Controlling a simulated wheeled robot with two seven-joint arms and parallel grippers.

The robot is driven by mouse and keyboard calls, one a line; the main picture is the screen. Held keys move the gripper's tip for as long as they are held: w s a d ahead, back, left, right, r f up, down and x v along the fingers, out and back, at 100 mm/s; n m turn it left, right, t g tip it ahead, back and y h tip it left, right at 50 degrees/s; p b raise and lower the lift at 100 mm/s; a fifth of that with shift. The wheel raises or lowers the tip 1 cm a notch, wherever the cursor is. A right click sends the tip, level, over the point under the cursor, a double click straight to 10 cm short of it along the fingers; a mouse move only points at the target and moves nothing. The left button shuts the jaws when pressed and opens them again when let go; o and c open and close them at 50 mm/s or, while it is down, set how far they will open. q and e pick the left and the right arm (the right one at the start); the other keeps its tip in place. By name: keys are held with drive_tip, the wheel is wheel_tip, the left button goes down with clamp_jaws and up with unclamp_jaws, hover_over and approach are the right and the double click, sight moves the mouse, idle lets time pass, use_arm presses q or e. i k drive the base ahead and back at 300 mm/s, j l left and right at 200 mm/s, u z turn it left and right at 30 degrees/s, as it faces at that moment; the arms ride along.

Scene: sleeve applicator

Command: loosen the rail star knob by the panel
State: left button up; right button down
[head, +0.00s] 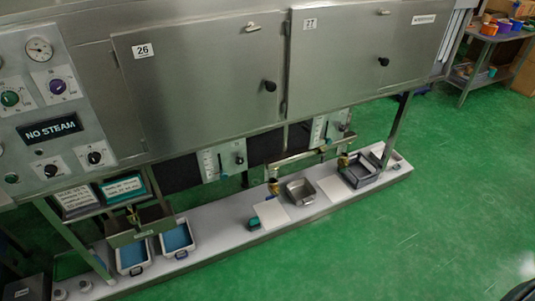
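The control panel (55,115) is at the left, with a round gauge, several dials and a "NO STEAM" sign. Small brass-coloured fittings show below the cabinet: one by the left rail (140,228) nearest the panel, one (273,187) near the middle and one (343,160) further right. They are too small for me to tell which is a star knob, or whether any is tight or loose. Two upright scale plates (209,166) (318,131) with small dark knobs beside them hang under the cabinet. Neither of my grippers is in view.
Cabinet doors 26 (200,85) and 27 (345,60) look shut. The white lower shelf (225,228) holds two blue-lined trays (177,240) (132,257), a metal pan (300,191) and a dark tray (361,171). Green floor (440,210) is open at the right.

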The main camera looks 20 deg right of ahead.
sight(240, 160)
drive_tip(key=i+l, duration=0.1)
drive_tip(key=l, duration=0.35)
drive_tip(key=i+l, duration=0.1)
drive_tip(key=l, duration=0.3)
drive_tip(key=i+l+z, duration=0.1)
drive_tip(key=l, duration=0.35)
drive_tip(key=i+l, duration=0.15)
drive_tip(key=l, duration=0.25)
drive_tip(key=i+l+z, duration=0.1)
drive_tip(key=l, duration=0.35)
drive_tip(key=i+l, duration=0.15)
drive_tip(key=l, duration=0.25)
